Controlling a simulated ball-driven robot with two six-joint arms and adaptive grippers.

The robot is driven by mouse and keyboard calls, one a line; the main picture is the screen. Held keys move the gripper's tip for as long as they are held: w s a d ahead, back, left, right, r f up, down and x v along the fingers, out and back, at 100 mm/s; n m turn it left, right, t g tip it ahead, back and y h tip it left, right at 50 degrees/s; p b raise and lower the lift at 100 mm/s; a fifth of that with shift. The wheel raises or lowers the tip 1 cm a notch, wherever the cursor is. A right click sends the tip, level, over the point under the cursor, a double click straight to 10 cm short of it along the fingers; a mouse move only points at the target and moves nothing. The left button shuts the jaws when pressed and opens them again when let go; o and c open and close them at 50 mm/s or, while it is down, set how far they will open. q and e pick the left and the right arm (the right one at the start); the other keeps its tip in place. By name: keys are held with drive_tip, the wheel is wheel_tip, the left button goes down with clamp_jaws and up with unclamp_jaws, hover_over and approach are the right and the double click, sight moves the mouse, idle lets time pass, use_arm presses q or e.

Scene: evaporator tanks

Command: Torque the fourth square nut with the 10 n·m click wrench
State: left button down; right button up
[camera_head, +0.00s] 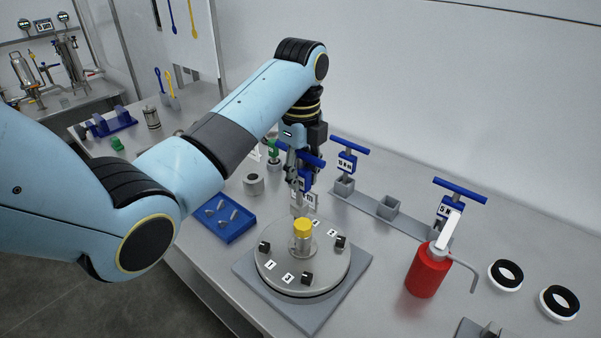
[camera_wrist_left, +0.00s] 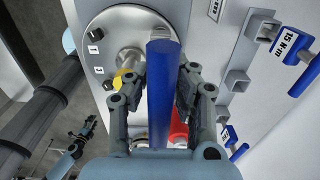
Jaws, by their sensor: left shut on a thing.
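My left gripper (camera_head: 303,165) is shut on a blue T-handled wrench (camera_head: 304,183). Its blue handle also shows between the fingers in the left wrist view (camera_wrist_left: 162,95). The label on the held wrench is too small to read. The wrench's lower end is above the back edge of the round metal flange (camera_head: 282,287); contact cannot be told. Black square nuts show at the flange's left (camera_head: 264,246), front (camera_head: 307,278) and right (camera_head: 340,242). The back nut position is hidden by the wrench and gripper.
A yellow-capped post (camera_head: 303,226) rises from the flange's centre. Behind, a rack (camera_head: 365,207) has an empty socket (camera_head: 390,206) between two other wrenches (camera_head: 347,160) (camera_head: 449,208). A red bottle (camera_head: 429,273) stands right; a blue tray (camera_head: 226,235) lies left.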

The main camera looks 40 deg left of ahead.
use_arm(q)
drive_tip(key=shift+f, duration=0.85)
idle(0.8)
drive_tip(key=shift+m, duration=1.3)
drive_tip(key=shift+m, duration=1.3)
drive_tip(key=shift+m, duration=1.2)
